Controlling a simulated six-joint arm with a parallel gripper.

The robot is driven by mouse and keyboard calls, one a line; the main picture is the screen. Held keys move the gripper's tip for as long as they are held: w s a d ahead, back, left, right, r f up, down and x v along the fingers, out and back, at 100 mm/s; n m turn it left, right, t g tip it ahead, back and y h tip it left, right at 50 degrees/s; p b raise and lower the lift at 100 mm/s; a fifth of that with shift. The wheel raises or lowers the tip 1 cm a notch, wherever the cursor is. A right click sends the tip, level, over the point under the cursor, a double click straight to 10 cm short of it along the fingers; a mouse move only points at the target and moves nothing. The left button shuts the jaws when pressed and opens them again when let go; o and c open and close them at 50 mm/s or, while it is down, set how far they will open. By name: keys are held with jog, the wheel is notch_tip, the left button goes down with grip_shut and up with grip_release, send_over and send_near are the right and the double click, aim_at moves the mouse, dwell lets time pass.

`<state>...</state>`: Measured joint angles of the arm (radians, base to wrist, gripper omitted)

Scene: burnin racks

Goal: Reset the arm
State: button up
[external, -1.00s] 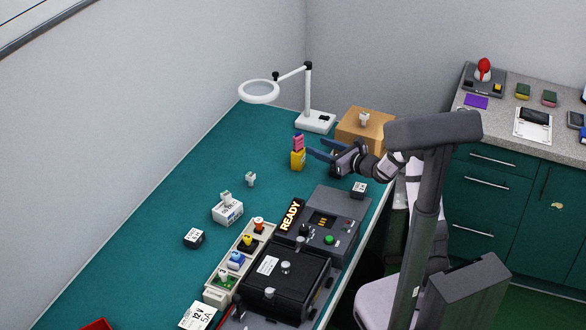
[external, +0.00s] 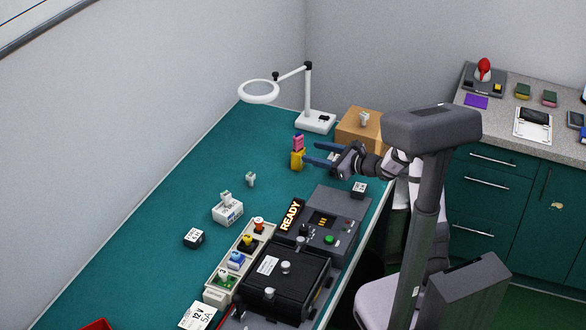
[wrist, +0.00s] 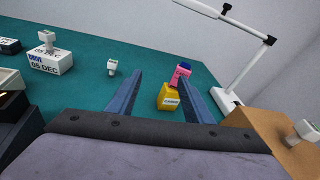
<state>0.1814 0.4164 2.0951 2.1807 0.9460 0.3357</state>
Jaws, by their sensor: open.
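My gripper (external: 318,153) is open with nothing between its blue fingers. It is held above the teal bench, near the far end. In the wrist view the two fingers (wrist: 158,98) stand apart.
A magnifier lamp (external: 316,122) and a wooden box (external: 354,131) stand at the far end. A small white-grey piece (external: 250,179) and a white box (external: 228,211) stand on the bench. A dark console reading READY (external: 325,221) is nearer. The bench's left side is mostly clear.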

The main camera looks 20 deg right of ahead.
jog(key=s+a+f+n+g+p, duration=0.1)
jog(key=s+a+n+g, duration=0.2)
jog(key=s+n+g, duration=0.35)
jog(key=s+a+f+n+g+p, duration=0.1)
jog(key=s+a+n+g, duration=0.2)
jog(key=s+n, duration=0.65)
jog(key=s+d+r+n+g+h+p, duration=0.1)
jog(key=s+d+r+n+h+p, duration=0.15)
jog(key=d+n+h, duration=0.9)
jog(key=s+f+g+y+p, duration=0.1)
jog(key=s+f, duration=0.2)
jog(key=s, duration=0.5)
jog(key=s+d+f+g+y+p, duration=0.1)
jog(key=s+f+g+y, duration=0.1)
jog(key=s+f, duration=0.2)
jog(key=s, duration=0.3)
jog(key=shift+s+f+p, duration=0.15)
jog(key=shift+s+p, duration=0.15)
jog(key=shift+s, duration=0.05)
jog(key=shift+d, duration=0.1)
